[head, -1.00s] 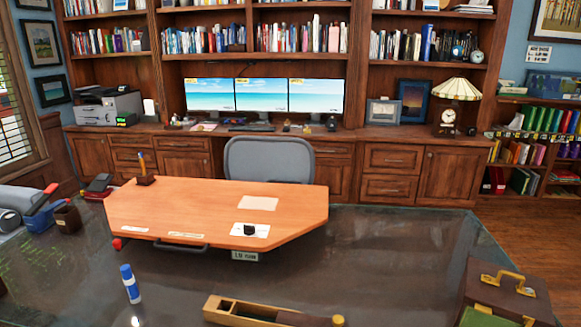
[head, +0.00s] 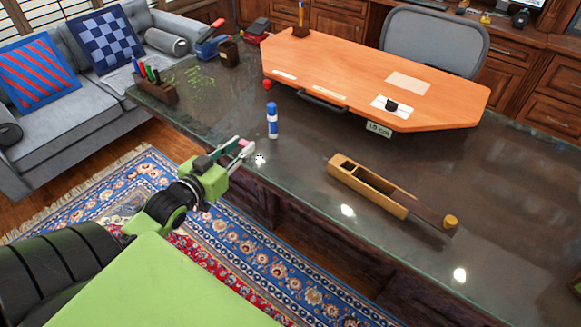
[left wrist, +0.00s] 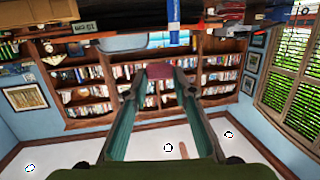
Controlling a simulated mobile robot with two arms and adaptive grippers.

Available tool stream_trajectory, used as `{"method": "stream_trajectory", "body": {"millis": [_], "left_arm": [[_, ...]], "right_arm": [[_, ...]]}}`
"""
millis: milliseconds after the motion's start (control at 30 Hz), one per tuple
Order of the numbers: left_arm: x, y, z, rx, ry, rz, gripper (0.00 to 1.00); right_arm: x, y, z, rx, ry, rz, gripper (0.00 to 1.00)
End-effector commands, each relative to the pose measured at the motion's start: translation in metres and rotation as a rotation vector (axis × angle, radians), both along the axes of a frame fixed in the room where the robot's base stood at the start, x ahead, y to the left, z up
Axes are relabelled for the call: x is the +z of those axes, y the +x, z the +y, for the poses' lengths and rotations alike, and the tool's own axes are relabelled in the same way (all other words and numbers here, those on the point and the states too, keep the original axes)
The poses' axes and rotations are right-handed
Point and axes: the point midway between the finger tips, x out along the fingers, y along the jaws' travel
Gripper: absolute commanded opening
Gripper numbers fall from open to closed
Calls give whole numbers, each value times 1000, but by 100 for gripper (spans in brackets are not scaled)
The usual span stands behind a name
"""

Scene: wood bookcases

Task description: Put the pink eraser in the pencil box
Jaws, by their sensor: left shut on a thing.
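My left gripper (head: 243,148) is shut on the pink eraser (head: 246,144), holding it at its fingertips near the desk's front edge. The eraser also shows, dark pink, between the fingertips in the left wrist view (left wrist: 159,72). The pencil box (head: 375,187) is a long wooden box on the glass desk top, to the right of the gripper and apart from it. Its compartments show at the left end. A dark lid (head: 432,215) with a round yellowish knob lies at its right end, leaving the left part uncovered. My right gripper is not in view.
A blue and white glue stick (head: 272,121) stands upright just beyond my left gripper. An orange board (head: 350,75) lies behind it. A pen holder (head: 157,90) is at the far left. The glass desk (head: 310,150) is clear between gripper and box.

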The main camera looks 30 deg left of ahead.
Motion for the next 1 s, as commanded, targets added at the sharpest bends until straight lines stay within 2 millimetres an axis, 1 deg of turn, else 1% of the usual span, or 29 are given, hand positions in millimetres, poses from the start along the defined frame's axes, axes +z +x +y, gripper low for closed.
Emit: {"method": "stream_trajectory", "body": {"millis": [33, 167, 400, 500, 567, 667, 867, 900, 1000], "left_arm": [[-2, 0, 7, 17, -3, 0, 13], [-5, -1, 14, 32, -5, 1, 13], [-5, -1, 13, 31, -5, 1, 13], [-7, 4, 10, 32, -6, 0, 13], [-10, 10, 5, 32, -8, -1, 13], [-18, 27, -7, 33, -12, -2, 13], [-40, 67, -38, 32, -12, -1, 13], [-44, 75, -44, 31, -11, -1, 13], [-67, 86, -53, 31, -9, 3, 13]], "right_arm": [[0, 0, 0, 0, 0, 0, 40], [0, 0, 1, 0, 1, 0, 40], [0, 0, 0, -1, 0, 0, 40], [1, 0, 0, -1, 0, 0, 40], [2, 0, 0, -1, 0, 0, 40], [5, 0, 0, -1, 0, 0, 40], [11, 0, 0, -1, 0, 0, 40], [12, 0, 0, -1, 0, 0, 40], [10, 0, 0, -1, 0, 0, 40]]}}
